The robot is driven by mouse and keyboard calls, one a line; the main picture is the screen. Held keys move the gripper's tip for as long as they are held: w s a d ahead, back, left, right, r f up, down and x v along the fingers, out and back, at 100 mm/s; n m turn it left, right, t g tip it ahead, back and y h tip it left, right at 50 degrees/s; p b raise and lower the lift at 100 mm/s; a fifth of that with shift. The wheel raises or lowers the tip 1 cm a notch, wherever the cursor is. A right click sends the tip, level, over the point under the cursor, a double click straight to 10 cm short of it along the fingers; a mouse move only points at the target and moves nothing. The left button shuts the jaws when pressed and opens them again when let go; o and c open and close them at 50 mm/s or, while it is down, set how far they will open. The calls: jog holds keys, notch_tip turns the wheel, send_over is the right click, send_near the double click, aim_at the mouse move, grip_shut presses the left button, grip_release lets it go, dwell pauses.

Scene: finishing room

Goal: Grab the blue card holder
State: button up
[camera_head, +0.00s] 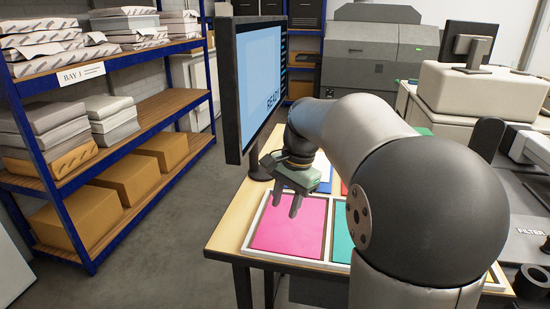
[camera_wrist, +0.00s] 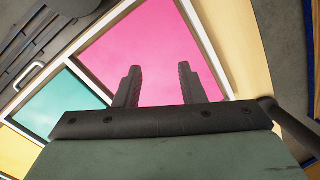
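A small patch of blue (camera_head: 325,187) shows behind my gripper in the head view, next to white and red; most of it is hidden, and I cannot tell if it is the blue card holder. My gripper (camera_head: 287,204) points down over the pink panel (camera_head: 288,232) of a white-rimmed frame on the table. In the wrist view my gripper's two fingers (camera_wrist: 160,85) stand apart with nothing between them, and the pink panel (camera_wrist: 150,35) lies beyond them.
A teal panel (camera_head: 342,230) lies right of the pink one, partly behind my arm. A monitor (camera_head: 260,85) stands close left of my arm. A blue-framed shelf (camera_head: 110,120) with boxes and paper stacks is at the left. Clear floor lies between shelf and table (camera_head: 229,225).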

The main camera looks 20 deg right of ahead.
jog(key=w+d+r+m+t+y+p, duration=0.1)
jog(key=w+d+r+m+p, duration=0.1)
jog(key=w+d+r+m, duration=0.5)
jog(key=w+d+r+m+t+y+p, duration=0.15)
jog(key=w+d+m, duration=0.4)
jog(key=d, duration=0.65)
jog(key=shift+g+h, duration=0.25)
jog(key=shift+g, duration=0.2)
jog(key=x, duration=1.1)
jog(key=shift+w+a+f+b, duration=0.1)
jog(key=shift+w+a+b, duration=0.05)
jog(key=shift+w+b, duration=0.15)
jog(key=shift+p+x, duration=0.6)
jog(key=shift+x, duration=2.1)
jog(key=shift+w, duration=0.15)
grip_shut()
